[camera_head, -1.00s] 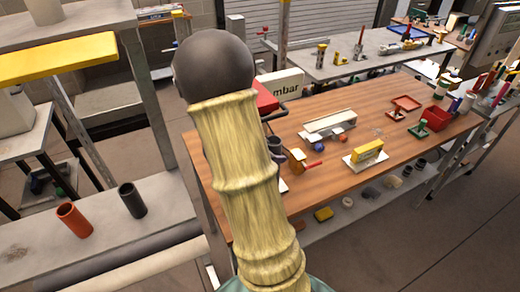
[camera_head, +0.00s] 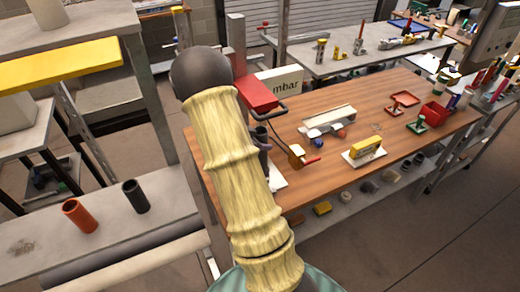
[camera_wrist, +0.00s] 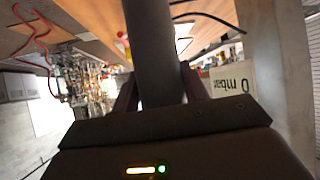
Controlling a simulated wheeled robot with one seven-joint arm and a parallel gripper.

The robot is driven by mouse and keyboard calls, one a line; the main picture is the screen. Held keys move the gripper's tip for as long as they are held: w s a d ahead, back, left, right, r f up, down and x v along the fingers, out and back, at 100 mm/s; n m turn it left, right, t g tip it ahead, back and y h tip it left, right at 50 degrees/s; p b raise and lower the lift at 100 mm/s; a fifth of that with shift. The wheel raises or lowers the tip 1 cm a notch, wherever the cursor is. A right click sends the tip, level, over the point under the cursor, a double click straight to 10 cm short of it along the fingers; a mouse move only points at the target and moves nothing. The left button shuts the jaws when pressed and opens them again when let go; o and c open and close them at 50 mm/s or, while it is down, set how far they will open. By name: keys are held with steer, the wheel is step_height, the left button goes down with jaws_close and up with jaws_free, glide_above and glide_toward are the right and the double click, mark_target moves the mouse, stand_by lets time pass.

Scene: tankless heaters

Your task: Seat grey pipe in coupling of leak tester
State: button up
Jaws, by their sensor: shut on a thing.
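In the wrist view, my gripper (camera_wrist: 160,88) is shut on the grey pipe (camera_wrist: 153,45), with a finger on each side. The pipe runs up and out of the top of that view. In the head view my own arm hides the gripper. The leak tester (camera_head: 282,82), with its white "mbar" panel and red part (camera_head: 257,94), stands at the left end of the wooden bench. Its panel also shows right of the pipe in the wrist view (camera_wrist: 232,84). I cannot make out the coupling or whether the pipe touches it.
The wooden bench (camera_head: 385,105) holds a yellow-handled tool, a yellow block on a white plate (camera_head: 365,150) and a red box. A red-brown tube (camera_head: 80,216) and a dark tube (camera_head: 136,196) stand on the shelf at left. The floor at right is clear.

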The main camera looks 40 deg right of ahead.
step_height(320, 180, down, 3)
steer(key=shift+f, duration=0.2)
steer(key=o, duration=1.3)
steer(key=shift+w+a, duration=0.1)
steer(key=shift+w, duration=0.05)
steer(key=shift+r, duration=0.1)
steer(key=b+v, duration=0.1)
steer(key=v, duration=1)
steer(key=shift+a+r, duration=0.25)
steer(key=shift+a, duration=0.1)
